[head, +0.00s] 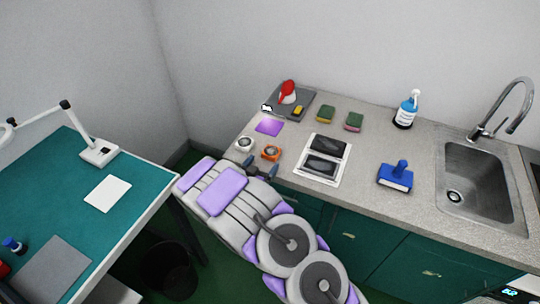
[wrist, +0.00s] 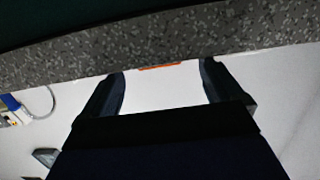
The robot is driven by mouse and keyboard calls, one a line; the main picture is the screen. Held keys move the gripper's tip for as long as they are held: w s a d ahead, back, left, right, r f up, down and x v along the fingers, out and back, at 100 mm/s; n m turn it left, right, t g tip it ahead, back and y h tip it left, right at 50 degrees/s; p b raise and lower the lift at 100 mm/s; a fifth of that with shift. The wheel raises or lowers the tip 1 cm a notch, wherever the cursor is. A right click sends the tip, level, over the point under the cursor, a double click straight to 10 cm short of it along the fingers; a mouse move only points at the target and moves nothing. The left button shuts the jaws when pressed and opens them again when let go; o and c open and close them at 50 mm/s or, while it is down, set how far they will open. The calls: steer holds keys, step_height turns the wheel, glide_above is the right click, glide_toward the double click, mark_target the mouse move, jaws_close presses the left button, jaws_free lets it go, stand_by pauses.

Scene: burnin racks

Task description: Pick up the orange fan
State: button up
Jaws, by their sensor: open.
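The orange fan (head: 271,152) is a small square frame lying near the front edge of the counter in the head view. In the wrist view only a thin orange strip of it (wrist: 160,66) shows, between my fingers and against the counter edge. My gripper (head: 260,168) is open and empty at the counter's front edge, just in front of the fan and apart from it. In the wrist view my gripper's two dark fingers (wrist: 162,78) are spread wide. Most of the fan is hidden there by the speckled edge.
A whitish round-centred fan (head: 244,143) sits left of the orange one. A purple sheet (head: 269,127) lies behind. A white tray with two dark panels (head: 311,179) lies to the right. The speckled counter (head: 369,150) has clear patches. A green-topped table (head: 65,170) stands left.

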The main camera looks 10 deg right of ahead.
mark_target(267, 157)
steer(key=shift+w+d+f, duration=0.1)
steer(key=shift+w+d, duration=0.35)
steer(key=shift+d, duration=0.15)
steer(key=shift+w+r+b+x, duration=0.15)
steer(key=shift+b+x, duration=0.35)
steer(key=shift+x, duration=0.55)
steer(key=shift+w+r+b+x, duration=0.15)
steer(key=shift+b+x, duration=0.3)
steer(key=shift+x, duration=0.55)
steer(key=shift+w+d, duration=0.1)
steer(key=shift+d, duration=0.2)
steer(key=shift+a, duration=0.4)
steer(key=c, duration=0.6)
steer(key=shift+d, duration=0.25)
steer(key=c, duration=0.5)
